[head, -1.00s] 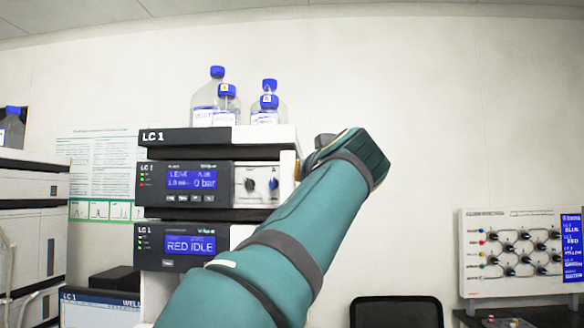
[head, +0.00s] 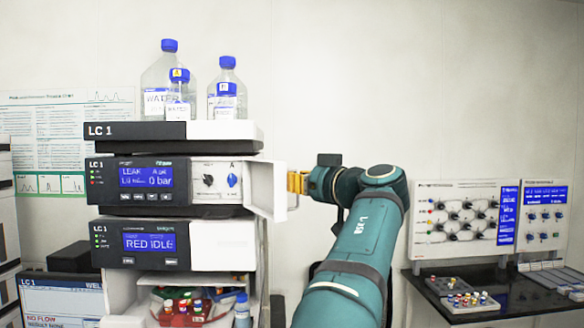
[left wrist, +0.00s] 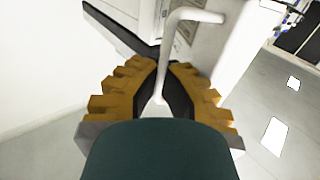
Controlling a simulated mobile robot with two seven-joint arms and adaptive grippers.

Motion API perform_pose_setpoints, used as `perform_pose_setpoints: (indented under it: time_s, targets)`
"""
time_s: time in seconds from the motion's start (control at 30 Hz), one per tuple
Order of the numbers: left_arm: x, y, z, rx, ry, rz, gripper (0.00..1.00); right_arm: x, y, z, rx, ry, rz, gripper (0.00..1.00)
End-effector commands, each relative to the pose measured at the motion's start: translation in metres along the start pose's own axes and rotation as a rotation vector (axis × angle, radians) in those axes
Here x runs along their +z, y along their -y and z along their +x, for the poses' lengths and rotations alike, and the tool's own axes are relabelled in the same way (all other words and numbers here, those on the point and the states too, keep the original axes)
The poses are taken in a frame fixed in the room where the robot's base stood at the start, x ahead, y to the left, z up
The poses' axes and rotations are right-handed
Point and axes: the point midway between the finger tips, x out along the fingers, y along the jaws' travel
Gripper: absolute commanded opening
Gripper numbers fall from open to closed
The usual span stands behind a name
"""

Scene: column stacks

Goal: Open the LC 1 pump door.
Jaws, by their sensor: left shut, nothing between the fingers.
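The LC 1 pump module (head: 140,180) is the middle unit of the stack, with a blue display reading LEAK and 0 bar. Its white door (head: 267,191) stands swung out at the right side of the module, leaving the two knobs (head: 220,180) uncovered. My left gripper (head: 296,183) is just right of the door's outer edge, its yellow fingers shut with nothing held. In the left wrist view, the fingers (left wrist: 160,98) are close to a bent white handle (left wrist: 182,40); whether they touch it is unclear. My right gripper is not in view.
Bottles with blue caps (head: 168,85) stand on top of the stack. A lower module (head: 140,243) reads RED IDLE, above a bay of vials (head: 180,303). A dark table (head: 490,300) with small vial racks and a valve panel (head: 455,220) is at right.

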Motion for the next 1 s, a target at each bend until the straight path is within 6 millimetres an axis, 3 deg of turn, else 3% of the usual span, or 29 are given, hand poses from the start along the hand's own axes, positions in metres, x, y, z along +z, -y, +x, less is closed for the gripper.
perform_pose_setpoints:
  time_s: [0.57,0.67,1.0]
  targets:
    - [0.0023,-0.005,-0.0018,-0.016,0.002,0.002,0.0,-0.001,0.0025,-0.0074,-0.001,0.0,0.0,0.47]
    - [0.0021,-0.005,-0.0018,-0.016,0.002,0.002,0.2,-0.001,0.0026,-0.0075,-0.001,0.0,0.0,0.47]
    - [0.0006,-0.004,-0.0033,-0.017,0.0,0.002,0.2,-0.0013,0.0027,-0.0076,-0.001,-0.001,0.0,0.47]
